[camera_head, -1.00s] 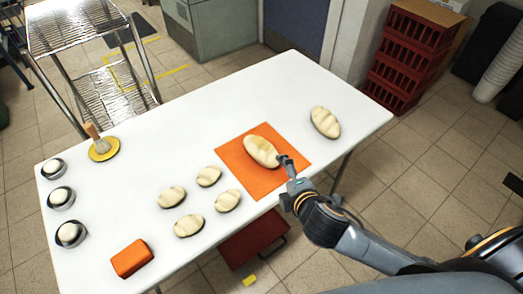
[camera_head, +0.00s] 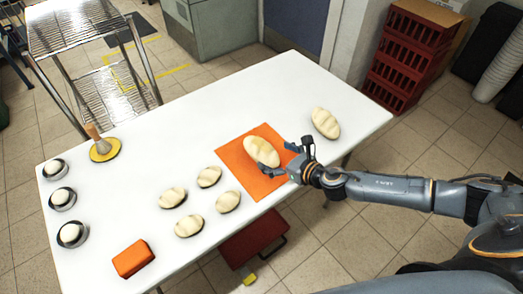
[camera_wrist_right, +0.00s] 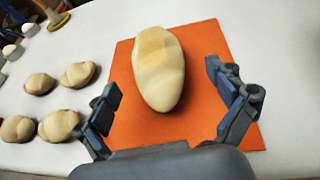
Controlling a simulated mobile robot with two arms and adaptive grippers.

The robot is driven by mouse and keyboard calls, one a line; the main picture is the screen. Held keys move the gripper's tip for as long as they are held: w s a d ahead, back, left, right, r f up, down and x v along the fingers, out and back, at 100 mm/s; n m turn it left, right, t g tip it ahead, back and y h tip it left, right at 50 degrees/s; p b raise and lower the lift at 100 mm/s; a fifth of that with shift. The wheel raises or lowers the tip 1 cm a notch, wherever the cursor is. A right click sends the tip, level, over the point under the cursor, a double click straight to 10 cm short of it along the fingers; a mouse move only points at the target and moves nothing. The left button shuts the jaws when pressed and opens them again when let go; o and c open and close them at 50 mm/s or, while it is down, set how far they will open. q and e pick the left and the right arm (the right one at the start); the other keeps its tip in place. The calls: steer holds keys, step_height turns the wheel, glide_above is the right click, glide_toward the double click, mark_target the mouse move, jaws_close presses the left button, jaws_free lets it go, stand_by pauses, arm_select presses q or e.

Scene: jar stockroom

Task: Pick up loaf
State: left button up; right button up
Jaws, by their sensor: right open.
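A pale loaf (camera_head: 262,150) lies on an orange mat (camera_head: 232,156) on the white table. Another similar loaf (camera_head: 325,122) lies on bare table to its right. My right gripper (camera_head: 281,156) is open at the right edge of the mat, close to the loaf on the mat. In the right wrist view, that loaf (camera_wrist_right: 158,70) lies ahead of the two spread fingers of the gripper (camera_wrist_right: 170,105), with its near end between them and nothing gripped. My left gripper is not in view.
Several small rolls (camera_head: 172,197) lie left of the mat. An orange block (camera_head: 132,258), bowls with dough (camera_head: 62,198) and a brush on a yellow disc (camera_head: 104,149) stand further left. The table's far middle (camera_head: 230,100) is clear. Red crates (camera_head: 408,55) stand behind on the floor.

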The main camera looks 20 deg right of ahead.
mark_target(262, 150)
steer(key=shift+x, duration=3.1)
steer(key=shift+s+a+r, duration=0.1)
steer(key=shift+c, duration=0.5)
steer(key=c, duration=1.3)
steer(key=shift+r, duration=0.1)
steer(key=shift+c, duration=0.2)
